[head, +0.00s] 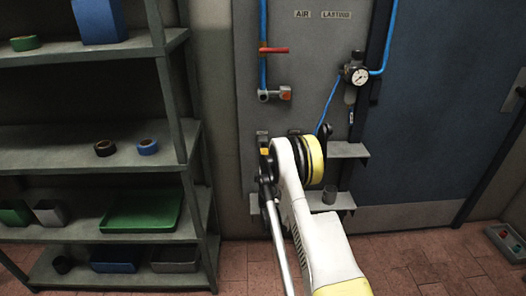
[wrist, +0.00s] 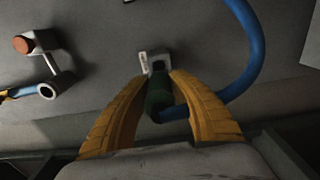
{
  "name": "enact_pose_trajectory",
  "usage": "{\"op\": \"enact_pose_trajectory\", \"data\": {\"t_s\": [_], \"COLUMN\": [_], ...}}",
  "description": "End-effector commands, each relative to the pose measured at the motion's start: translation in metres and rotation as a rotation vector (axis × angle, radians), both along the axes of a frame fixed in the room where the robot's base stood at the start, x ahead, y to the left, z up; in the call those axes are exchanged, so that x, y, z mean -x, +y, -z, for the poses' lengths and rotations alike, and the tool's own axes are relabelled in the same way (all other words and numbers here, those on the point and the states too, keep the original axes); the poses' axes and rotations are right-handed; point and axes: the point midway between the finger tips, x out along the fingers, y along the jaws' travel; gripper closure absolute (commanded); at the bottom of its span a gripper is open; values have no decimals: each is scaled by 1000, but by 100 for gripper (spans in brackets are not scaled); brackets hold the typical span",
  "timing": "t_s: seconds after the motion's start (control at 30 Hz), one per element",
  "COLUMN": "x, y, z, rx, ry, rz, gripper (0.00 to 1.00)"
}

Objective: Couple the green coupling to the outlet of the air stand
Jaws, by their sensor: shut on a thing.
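The green coupling (wrist: 158,92) is between the two yellow fingers of my gripper (wrist: 158,95) in the wrist view, and the gripper is shut on it. A blue hose (wrist: 250,40) loops to its near end. Its far end points at a small pale bracket (wrist: 146,62) on the grey panel; I cannot tell whether they touch. The outlet fitting of the air stand (head: 275,94), with a grey round end and an orange-brown part, sits above my gripper in the head view, under a red lever. The fitting (wrist: 47,90) is left of the fingers in the wrist view. My arm hides the coupling from the head.
A pressure gauge (head: 357,75) with blue tubing is on the panel at upper right. A shelf rack (head: 180,120) with bins and tape rolls stands left. The panel around the outlet is clear.

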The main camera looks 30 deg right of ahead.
Motion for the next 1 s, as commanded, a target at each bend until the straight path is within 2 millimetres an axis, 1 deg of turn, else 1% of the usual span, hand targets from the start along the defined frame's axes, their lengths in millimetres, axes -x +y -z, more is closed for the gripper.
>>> {"op": "enact_pose_trajectory", "data": {"t_s": [0.23, 0.63, 0.77, 0.87, 1.0], "x": [4, 27, 31, 31, 31], "y": [2, 15, 17, 17, 17], "z": [0, 0, 0, -4, -17], "rx": [0, 0, 0, 0, 0], "ry": [0, 0, 0, 0, 0], "rz": [0, 0, 0, 0, 0], "gripper": [100, 100, 100, 100, 100]}}
